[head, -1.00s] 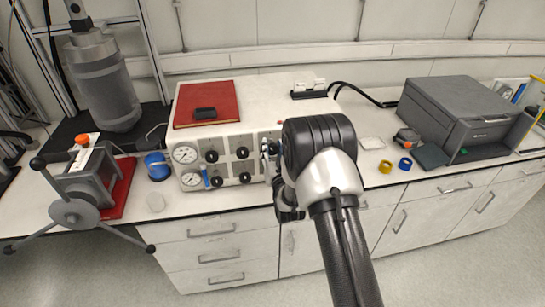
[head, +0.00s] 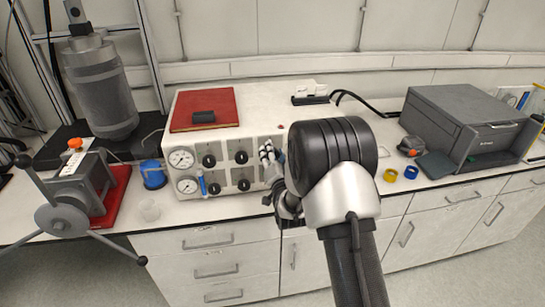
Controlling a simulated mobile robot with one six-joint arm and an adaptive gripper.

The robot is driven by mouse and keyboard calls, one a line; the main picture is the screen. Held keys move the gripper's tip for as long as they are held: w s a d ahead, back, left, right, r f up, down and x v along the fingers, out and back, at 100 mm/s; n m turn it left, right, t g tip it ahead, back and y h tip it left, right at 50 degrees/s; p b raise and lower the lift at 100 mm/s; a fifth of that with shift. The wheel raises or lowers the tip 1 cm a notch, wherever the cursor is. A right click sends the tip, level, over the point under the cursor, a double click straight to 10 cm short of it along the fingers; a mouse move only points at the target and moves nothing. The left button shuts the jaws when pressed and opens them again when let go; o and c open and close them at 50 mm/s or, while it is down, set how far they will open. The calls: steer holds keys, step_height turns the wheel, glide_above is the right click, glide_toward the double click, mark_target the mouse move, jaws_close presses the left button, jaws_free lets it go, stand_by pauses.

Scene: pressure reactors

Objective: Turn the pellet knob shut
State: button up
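The white control box (head: 228,138) stands on the bench with two round gauges and several black knobs on its front. Black knobs show at the upper left (head: 209,161), upper middle (head: 241,157), lower left (head: 214,188) and lower middle (head: 243,185). I cannot tell which is the pellet knob; labels are too small to read. My gripper (head: 268,155) is at the right part of the box front, mostly hidden behind my own arm. Whether its fingers are open or touch a knob cannot be seen. The panel's right end is hidden by my arm.
A red book (head: 190,104) with a dark item lies on the box. A red-based hand press (head: 75,200) and a blue-capped jar (head: 153,174) stand left.

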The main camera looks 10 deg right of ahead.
stand_by(0.3)
steer(key=o, duration=1.1)
steer(key=s, duration=1.2)
steer(key=shift+r, duration=0.1)
